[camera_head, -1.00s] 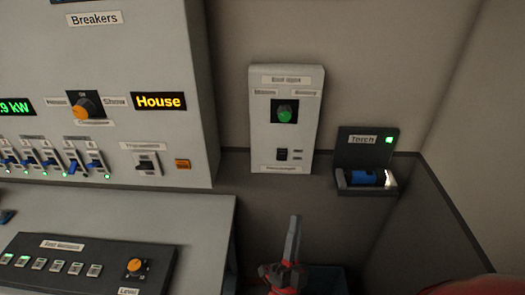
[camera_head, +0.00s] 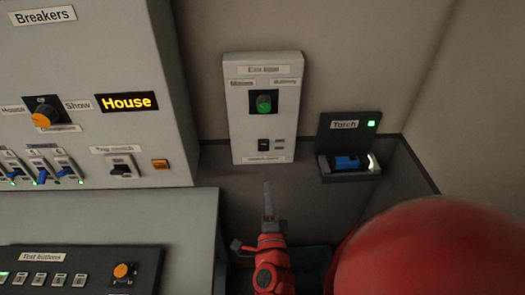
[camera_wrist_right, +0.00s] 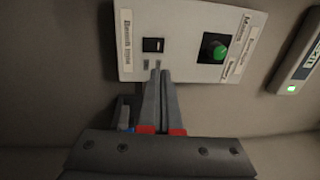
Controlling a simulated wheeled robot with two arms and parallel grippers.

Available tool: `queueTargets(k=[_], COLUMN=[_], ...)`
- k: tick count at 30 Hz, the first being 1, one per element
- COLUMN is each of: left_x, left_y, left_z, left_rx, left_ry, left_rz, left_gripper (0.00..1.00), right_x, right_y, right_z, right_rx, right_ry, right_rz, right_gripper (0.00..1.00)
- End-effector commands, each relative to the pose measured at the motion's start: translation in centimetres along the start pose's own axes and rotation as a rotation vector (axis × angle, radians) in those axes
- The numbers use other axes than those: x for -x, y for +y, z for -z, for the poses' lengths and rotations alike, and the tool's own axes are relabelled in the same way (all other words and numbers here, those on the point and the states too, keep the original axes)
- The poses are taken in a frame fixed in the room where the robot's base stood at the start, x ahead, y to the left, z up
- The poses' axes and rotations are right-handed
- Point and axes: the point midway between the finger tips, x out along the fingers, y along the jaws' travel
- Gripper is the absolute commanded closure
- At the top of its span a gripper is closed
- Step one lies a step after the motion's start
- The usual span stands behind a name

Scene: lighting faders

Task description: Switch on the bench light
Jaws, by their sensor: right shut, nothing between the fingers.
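The grey wall panel (camera_head: 240,125) has a small black rocker switch (camera_head: 263,145) low on it, above a label too small to read here. In the right wrist view the same black switch (camera_wrist_right: 153,45) sits beside a label (camera_wrist_right: 127,33) that seems to read "Bench light". Whether it is on or off I cannot tell. My right gripper (camera_head: 267,184) is shut and empty, pointing up just below the panel. In the wrist view its fingertips (camera_wrist_right: 160,74) are close to the switch, apparently short of it. My left gripper is not in view.
A green knob (camera_head: 264,103) sits above the switch on the same panel. A torch holder (camera_head: 345,140) with a blue torch hangs to the right. The breaker cabinet (camera_head: 150,60) and a desk with test buttons (camera_head: 75,258) stand left.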

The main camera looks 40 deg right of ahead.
Motion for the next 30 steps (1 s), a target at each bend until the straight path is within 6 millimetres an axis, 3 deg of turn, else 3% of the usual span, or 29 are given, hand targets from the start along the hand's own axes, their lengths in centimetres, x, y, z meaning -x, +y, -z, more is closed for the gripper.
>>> queueTargets(k=[5, 9, 24, 30], left_x=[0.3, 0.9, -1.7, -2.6], left_y=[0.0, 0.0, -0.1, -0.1], left_z=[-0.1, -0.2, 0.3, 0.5], left_rx=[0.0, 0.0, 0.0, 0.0], left_ry=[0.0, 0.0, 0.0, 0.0], left_rz=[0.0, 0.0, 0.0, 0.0], left_gripper=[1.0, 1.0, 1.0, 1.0], right_x=[-0.8, -2.5, -11.1, -13.3], right_y=[0.0, 0.1, -0.6, -0.3], right_z=[0.0, 0.2, 0.1, 0.0], right_rx=[-0.001, 0.0, 0.004, 0.004], right_ry=[0.002, 0.006, 0.003, 0.0], right_rz=[0.003, 0.004, 0.003, 0.001], right_gripper=[1.0, 1.0, 1.0, 1.0])
